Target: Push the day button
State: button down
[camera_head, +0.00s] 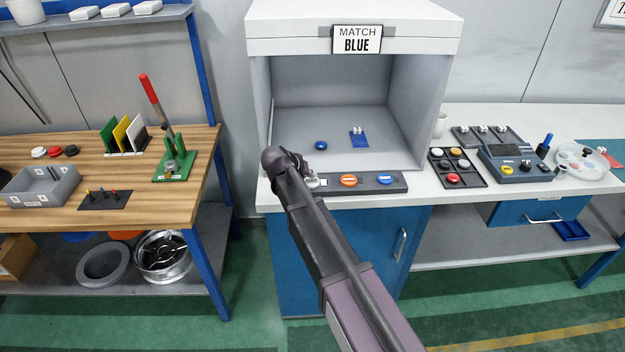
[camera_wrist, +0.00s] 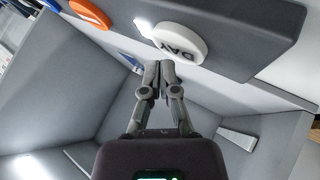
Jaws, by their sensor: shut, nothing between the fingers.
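The white day button (camera_wrist: 180,43), marked DAY, sits on the dark grey control bar (camera_wrist: 235,30). The bar also runs along the front of the light booth (camera_head: 352,30) in the head view, where my arm and gripper mostly cover the button. My gripper (camera_wrist: 160,68) is shut and empty. Its fingertips (camera_head: 309,178) are right beside the button's edge in the wrist view; I cannot tell whether they touch it. A bright white patch shows beside the button. An orange button (camera_head: 348,180) and a blue button (camera_head: 385,180) sit to its right in the head view.
A blue round cap (camera_head: 321,145) and a small blue piece (camera_head: 358,138) lie inside the booth, between its grey side walls. A tray of round caps (camera_head: 457,168) and a device with buttons (camera_head: 515,163) stand on the right. A wooden bench (camera_head: 130,195) is at left.

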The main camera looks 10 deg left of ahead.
aim_at(311, 182)
jog(key=shift+r+p, duration=2.7)
jog(key=shift+r, duration=0.15)
jog(key=s+d+f+m+g+y, duration=0.1)
jog(key=s+d+f+g, duration=0.1)
jog(key=s+d, duration=0.5)
jog(key=s+d+f+g+y, duration=0.1)
jog(key=s+d, duration=0.6)
jog(key=d, duration=0.9)
jog(key=s+d+f+m+g+y, duration=0.1)
jog(key=s+d+g, duration=0.3)
jog(key=s+d, duration=0.4)
jog(key=d+f+y, duration=0.1)
jog(key=d, duration=0.3)
jog(key=shift+d+f+m+g+y, duration=0.2)
jog(key=shift+f+m+g+y, duration=0.1)
jog(key=shift+f+g+y, duration=0.1)
